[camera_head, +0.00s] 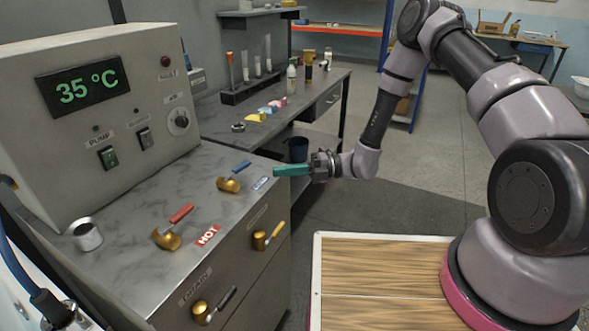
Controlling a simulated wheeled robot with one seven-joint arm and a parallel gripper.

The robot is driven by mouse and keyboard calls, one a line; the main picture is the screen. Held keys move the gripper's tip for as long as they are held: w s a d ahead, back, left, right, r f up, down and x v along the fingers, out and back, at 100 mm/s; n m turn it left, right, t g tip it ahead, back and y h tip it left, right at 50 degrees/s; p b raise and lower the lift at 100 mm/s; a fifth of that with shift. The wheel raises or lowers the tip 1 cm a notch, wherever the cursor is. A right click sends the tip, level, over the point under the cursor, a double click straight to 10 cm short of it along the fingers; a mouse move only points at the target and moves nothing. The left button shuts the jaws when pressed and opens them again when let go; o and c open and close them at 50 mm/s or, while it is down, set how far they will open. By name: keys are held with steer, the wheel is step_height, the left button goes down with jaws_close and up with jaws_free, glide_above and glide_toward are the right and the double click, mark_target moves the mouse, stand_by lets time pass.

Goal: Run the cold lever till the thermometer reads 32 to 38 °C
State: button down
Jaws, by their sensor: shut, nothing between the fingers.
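The thermometer display (82,87) on the grey control box reads 35 °C in green digits. The cold lever (233,178), with a blue handle on a brass body, sits on the grey counter top, its handle slanting up and to the right. A blue label (260,183) lies to its right. The fingers look shut and empty.
The hot lever (172,228), red-handled, stands nearer, beside a HOT label (208,235). A yellow lever (268,236) and a black-handled lever (212,306) are on the counter's front. A metal cup (87,234) stands at left.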

mark_target(243, 169)
steer(key=x, duration=0.4)
steer(key=shift+w+a, duration=0.3)
steer(key=shift+a, duration=0.25)
steer(key=shift+w+a, duration=0.35)
steer(key=shift+a, duration=0.15)
steer(key=shift+w+a, duration=0.4)
steer(key=shift+a, duration=0.3)
